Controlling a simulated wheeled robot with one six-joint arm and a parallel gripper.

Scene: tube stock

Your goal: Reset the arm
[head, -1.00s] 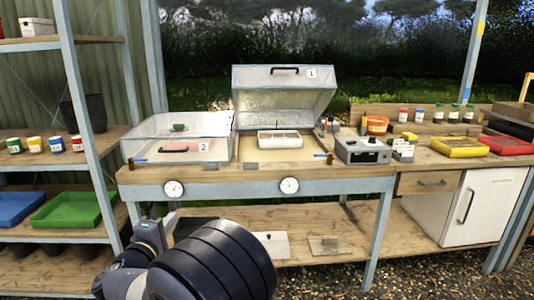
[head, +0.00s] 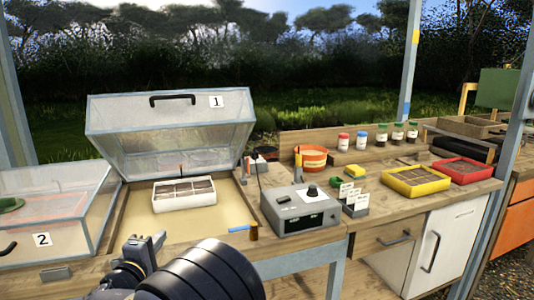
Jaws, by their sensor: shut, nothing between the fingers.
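My gripper (head: 153,243) shows at the lower left of the head view, at the end of my dark arm. Its fingers are shut and hold nothing. It is in front of the bench's near edge, below and apart from the white seed tray (head: 184,205). That tray sits on the sandy bed of propagator 1, whose clear lid (head: 170,133) stands raised.
Propagator 2 (head: 50,215) is at the left with its lid down. A grey control box (head: 302,212), an orange pot (head: 313,158), white labels (head: 354,198), a yellow tray (head: 416,181) and a red tray (head: 461,170) stand to the right. A cabinet (head: 444,245) is below.

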